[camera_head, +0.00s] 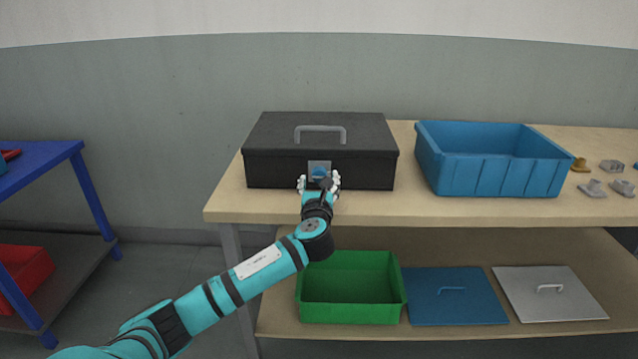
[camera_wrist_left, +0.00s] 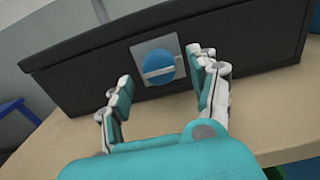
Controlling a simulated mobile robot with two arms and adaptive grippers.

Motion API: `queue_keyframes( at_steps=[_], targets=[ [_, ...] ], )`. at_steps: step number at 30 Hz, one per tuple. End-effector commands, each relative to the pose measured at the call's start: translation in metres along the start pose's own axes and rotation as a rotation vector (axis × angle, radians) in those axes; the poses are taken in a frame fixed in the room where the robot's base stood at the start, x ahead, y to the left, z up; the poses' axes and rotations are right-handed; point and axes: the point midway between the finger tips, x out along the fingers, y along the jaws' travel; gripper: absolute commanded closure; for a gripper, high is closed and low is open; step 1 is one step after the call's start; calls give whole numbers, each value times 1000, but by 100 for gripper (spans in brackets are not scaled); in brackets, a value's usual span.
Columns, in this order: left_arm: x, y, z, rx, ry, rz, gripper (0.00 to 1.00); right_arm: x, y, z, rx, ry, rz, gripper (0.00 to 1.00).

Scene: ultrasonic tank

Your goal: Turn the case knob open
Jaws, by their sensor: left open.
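The black case (camera_head: 322,130) stands closed on the wooden table, with a grey handle on its lid. Its blue knob (camera_head: 319,171) sits on a grey plate on the front face and is partly hidden by my left gripper in the head view. In the left wrist view the round knob (camera_wrist_left: 159,67) shows clearly, with a light bar across it. My left gripper (camera_head: 319,182) is in front of the knob. In the wrist view its fingers (camera_wrist_left: 162,85) are open, one to each side of the knob, with nothing between them. My right gripper is not in view.
A blue bin (camera_head: 493,176) stands right of the case on the table (camera_head: 400,207). Small metal parts (camera_head: 593,188) lie at the far right. The lower shelf holds a green bin (camera_head: 350,314), a blue lid (camera_head: 455,305) and a grey lid (camera_head: 550,303).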

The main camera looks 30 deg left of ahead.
Motion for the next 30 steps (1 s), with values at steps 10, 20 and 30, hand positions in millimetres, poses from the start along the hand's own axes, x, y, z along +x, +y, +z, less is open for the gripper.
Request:
queue_keyframes(
  at_steps=[10,20,30],
  targets=[
    [12,0,0,0,0,-1,39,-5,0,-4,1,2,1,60],
    [12,0,0,0,1,-1,69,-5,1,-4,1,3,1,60],
    [12,0,0,-5,1,-1,94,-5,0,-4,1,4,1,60]
  ],
)
